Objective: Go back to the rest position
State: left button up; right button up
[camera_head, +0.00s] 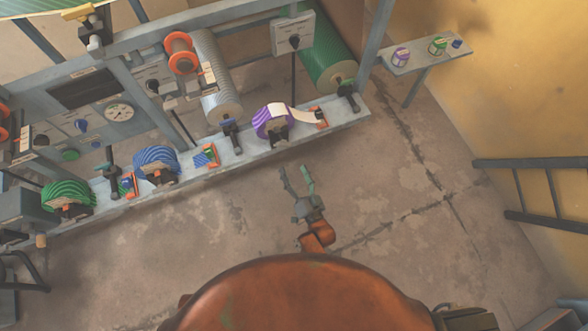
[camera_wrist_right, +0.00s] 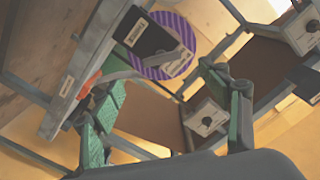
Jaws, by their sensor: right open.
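My right gripper (camera_head: 296,181) is open and empty in the head view, in front of the machine's shelf and apart from it. Its two green-tinted fingers (camera_wrist_right: 165,120) also show spread apart in the right wrist view. Beyond them in that view is a purple striped roll (camera_wrist_right: 177,62) on the machine. The same purple roll (camera_head: 265,122) sits on the shelf in the head view, with a pale strip running right to an orange-and-black holder (camera_head: 319,117). My left gripper is in neither view.
The machine's long grey shelf (camera_head: 225,163) carries a blue roll (camera_head: 157,160) and a green roll (camera_head: 69,195). A small side shelf (camera_head: 418,57) with small rolls stands at the upper right. A dark rail (camera_head: 535,168) runs along the right wall. The floor (camera_head: 400,210) between is clear.

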dwell(0.3)
